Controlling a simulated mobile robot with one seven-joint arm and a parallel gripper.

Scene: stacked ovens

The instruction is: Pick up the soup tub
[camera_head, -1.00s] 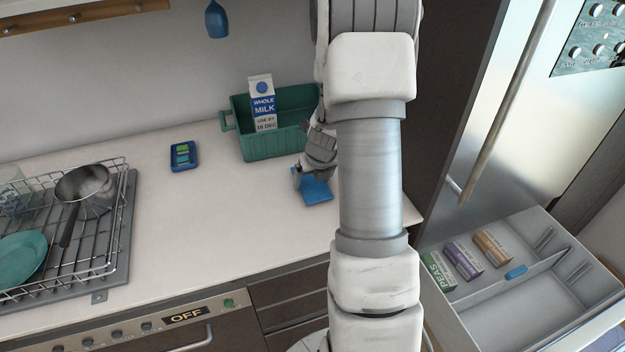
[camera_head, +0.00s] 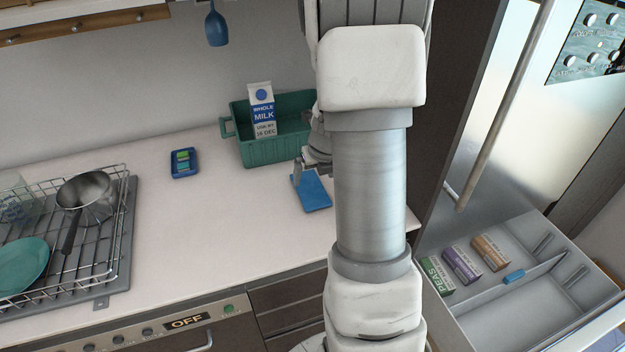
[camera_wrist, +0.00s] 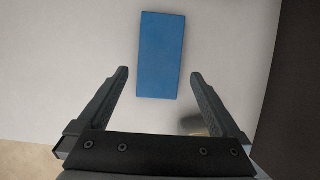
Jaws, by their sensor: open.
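A plain blue rectangular item (camera_head: 312,194) lies on the white counter in front of the green crate. No label shows on it, so I cannot tell whether it is the soup tub; nothing else in view is clearly marked as soup. It also shows in the wrist view (camera_wrist: 161,50), its near end between and just beyond the fingertips. My gripper (camera_wrist: 160,73) is open and empty, above the counter. In the head view my gripper (camera_head: 304,168) is at the item's far end, mostly hidden by my arm.
The green crate (camera_head: 270,152) holds a milk carton (camera_head: 262,110). A small blue tray (camera_head: 184,163) is left of it. A dish rack (camera_head: 110,235) with a pan (camera_head: 86,196) stands further left. An open drawer (camera_head: 520,300) with several boxes is at right. The counter's middle is clear.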

